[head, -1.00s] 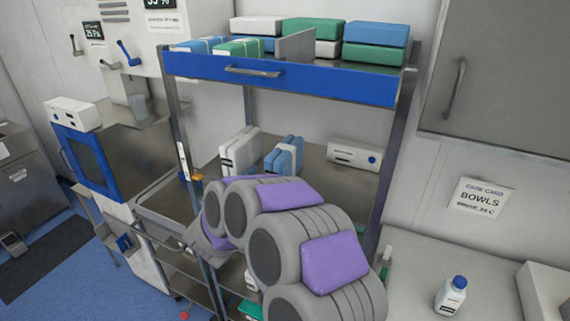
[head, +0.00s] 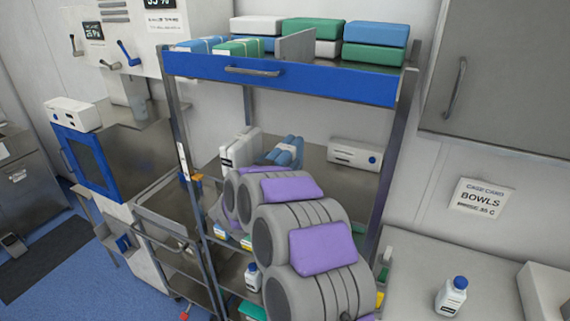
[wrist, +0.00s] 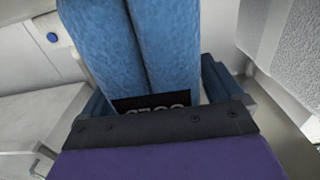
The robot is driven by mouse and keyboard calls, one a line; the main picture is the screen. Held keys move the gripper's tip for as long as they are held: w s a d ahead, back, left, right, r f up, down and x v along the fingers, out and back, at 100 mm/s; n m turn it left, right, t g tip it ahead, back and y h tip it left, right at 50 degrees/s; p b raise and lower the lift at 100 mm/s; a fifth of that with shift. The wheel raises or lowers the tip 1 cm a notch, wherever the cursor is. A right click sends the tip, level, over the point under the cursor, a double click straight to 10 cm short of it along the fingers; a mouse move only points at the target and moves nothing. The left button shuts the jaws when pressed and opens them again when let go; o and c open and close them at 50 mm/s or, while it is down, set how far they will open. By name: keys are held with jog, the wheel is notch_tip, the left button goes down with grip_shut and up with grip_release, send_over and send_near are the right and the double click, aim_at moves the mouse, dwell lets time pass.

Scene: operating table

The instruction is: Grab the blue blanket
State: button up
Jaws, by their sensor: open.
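The blue blanket (head: 286,152) stands on the middle shelf of the cart in the head view, its lower part hidden behind my arm. In the wrist view the blanket (wrist: 165,45) fills the upper middle as two tall blue folds side by side, with a dark lettered label low on it. My gripper (wrist: 160,92) is open right in front of the blanket, with dark blue parts showing on either side of it. I cannot tell whether they touch it. In the head view my gripper is hidden behind my purple and grey arm.
A white folded pack (head: 241,150) stands close to the left of the blanket, and a white box (head: 354,153) to its right. The blue-edged upper shelf (head: 280,78) runs above. A counter with a white bottle (head: 451,296) is at the right.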

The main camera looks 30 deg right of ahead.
jog(key=shift+a, duration=0.1)
jog(key=c, duration=1.3)
